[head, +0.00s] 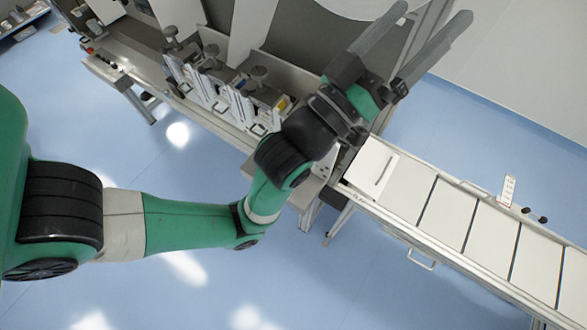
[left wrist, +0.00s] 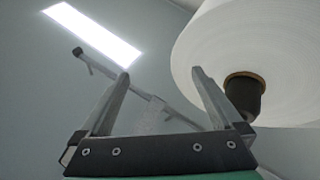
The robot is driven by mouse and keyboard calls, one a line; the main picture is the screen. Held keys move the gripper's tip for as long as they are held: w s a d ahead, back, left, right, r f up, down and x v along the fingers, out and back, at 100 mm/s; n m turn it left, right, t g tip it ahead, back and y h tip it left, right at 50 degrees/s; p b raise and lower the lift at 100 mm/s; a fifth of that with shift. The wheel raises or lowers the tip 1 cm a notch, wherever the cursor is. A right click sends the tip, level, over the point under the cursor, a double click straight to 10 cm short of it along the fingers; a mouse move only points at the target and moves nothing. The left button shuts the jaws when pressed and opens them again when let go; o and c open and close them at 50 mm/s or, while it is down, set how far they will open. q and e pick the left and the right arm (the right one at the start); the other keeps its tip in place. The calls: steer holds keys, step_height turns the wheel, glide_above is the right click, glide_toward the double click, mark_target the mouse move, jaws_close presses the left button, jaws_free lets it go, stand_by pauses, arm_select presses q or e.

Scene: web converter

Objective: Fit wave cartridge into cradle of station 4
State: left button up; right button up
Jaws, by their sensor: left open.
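My left gripper (head: 432,18) is open and empty, raised above the right end of the machine with its fingers pointing up and right. In the left wrist view its two fingers (left wrist: 161,74) stand apart with nothing between them. A row of stations (head: 215,90) with white plates and grey knobs runs along the machine's front edge. One plate carries a blue mark and the rightmost one a yellow mark (head: 283,104). I cannot tell which is station 4 or pick out the wave cartridge. My forearm and wrist hide part of the machine's right end. My right gripper is not in view.
A conveyor (head: 447,215) with white panels runs to the lower right; a white plate with a slot (head: 371,168) is at its near end. A small white tag (head: 508,189) stands at its far edge. A large white roll (left wrist: 255,55) is close right of the fingers.

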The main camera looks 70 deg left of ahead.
arm_select(q)
steer(key=s+a+f+g+y+b, duration=0.1)
steer(key=s+a+f+g+b, duration=0.15)
steer(key=f, duration=1.25)
steer(key=s+a+f+g+b, duration=0.2)
steer(key=s+a+f+g, duration=0.15)
steer(key=f, duration=1.15)
steer(key=s+a+f+m+g+b, duration=0.1)
steer(key=s+f+g, duration=0.2)
steer(key=s+f, duration=0.55)
steer(key=s+a+f+g+b, duration=0.1)
steer(key=s+f+g+b, duration=0.3)
steer(key=f, duration=0.7)
steer(key=shift+t, duration=0.6)
steer(key=p+x, duration=0.3)
steer(key=x, duration=0.2)
steer(key=shift+a+p, duration=0.15)
steer(key=shift+p, duration=0.2)
steer(key=shift+w+a+f, duration=0.2)
steer(key=shift+w+f, duration=0.1)
steer(key=p+x, duration=0.1)
steer(key=x, duration=0.3)
steer(key=shift+w+a+r, duration=0.1)
steer(key=shift+w+a, duration=0.05)
steer(key=shift+w+a+f, duration=0.25)
steer(key=shift+w, duration=0.05)
steer(key=shift+c, duration=0.3)
